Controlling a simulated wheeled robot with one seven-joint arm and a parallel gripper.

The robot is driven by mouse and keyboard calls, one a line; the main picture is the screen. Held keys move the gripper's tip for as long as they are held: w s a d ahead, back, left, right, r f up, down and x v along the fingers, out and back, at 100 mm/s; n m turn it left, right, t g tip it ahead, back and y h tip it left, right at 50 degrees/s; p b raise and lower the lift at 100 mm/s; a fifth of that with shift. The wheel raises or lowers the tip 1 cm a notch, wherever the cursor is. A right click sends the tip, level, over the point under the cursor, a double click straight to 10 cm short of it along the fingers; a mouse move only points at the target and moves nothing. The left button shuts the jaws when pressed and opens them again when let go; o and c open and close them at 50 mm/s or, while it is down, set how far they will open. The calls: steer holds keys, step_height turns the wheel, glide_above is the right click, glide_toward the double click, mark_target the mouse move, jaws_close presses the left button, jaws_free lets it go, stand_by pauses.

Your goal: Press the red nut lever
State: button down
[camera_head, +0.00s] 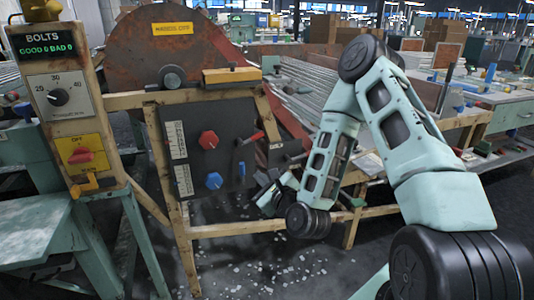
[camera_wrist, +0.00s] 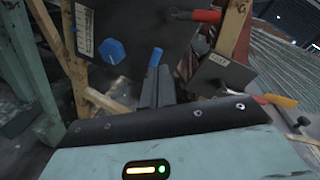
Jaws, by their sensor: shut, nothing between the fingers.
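A red-handled lever (camera_head: 253,138) sits at the right side of the dark control panel (camera_head: 232,122). Its red handle (camera_wrist: 206,16) shows at the top of the wrist view, pointing right. My gripper (camera_head: 266,184) is below and slightly right of this lever, apart from it, in front of the lower right of the panel. In the wrist view my gripper's dark fingers (camera_wrist: 157,84) are together and empty. A blue handle (camera_wrist: 155,57) shows just beyond the fingertips; I cannot tell whether they touch.
A red hexagonal knob (camera_head: 208,139) and a blue hexagonal knob (camera_head: 214,180) are on the panel. A small plate (camera_wrist: 219,72) and an orange-yellow handle (camera_wrist: 279,100) lie to the right. A wooden frame (camera_head: 177,230) surrounds the panel. A switch post (camera_head: 65,110) stands left.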

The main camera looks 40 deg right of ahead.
mark_target(251, 138)
steer(key=d+m+h, duration=0.1)
steer(key=s+d+m+h, duration=0.1)
steer(key=d+m, duration=0.1)
steer(key=s+d+m+h, duration=0.1)
steer(key=shift+s+d+r+m+t, duration=0.1)
steer(key=shift+s+d+m+t, duration=0.1)
steer(key=shift+d+m+t, duration=0.15)
steer(key=shift+w, duration=0.1)
steer(key=w+d+r, duration=0.1)
steer(key=w+r, duration=0.3)
steer(key=w, duration=0.6)
steer(key=shift+w+d, duration=0.25)
steer(key=shift+w, duration=0.05)
